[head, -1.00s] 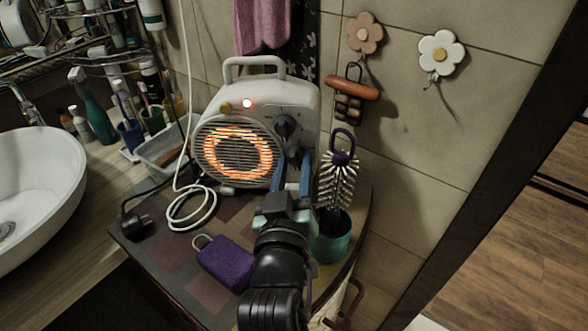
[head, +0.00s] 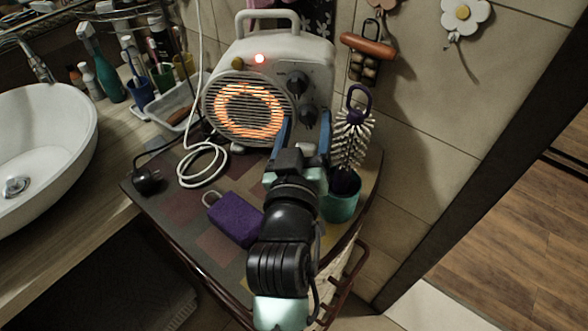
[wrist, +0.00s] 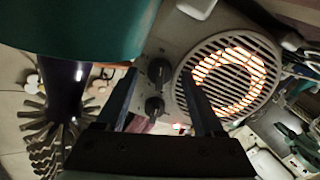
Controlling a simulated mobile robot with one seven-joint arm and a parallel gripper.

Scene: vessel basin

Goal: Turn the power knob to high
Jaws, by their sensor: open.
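The white heater (head: 318,72) stands on the small table with its round grille glowing orange. Two dark knobs sit on its right front panel: an upper knob (head: 297,83) and a lower knob (head: 308,116). I cannot read their markings or tell which is power. My gripper (head: 305,128) is open and empty, its blue fingers pointing at the heater just below and around the lower knob in the picture. In the wrist view both knobs, one (wrist: 159,71) and the other (wrist: 154,107), show between the fingers. Contact with either knob cannot be made out.
A bristle brush (head: 352,135) stands in a teal cup (head: 341,204) close right of my gripper. A white cord (head: 205,163) and black plug (head: 148,181) lie further left, near the sink (head: 50,135).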

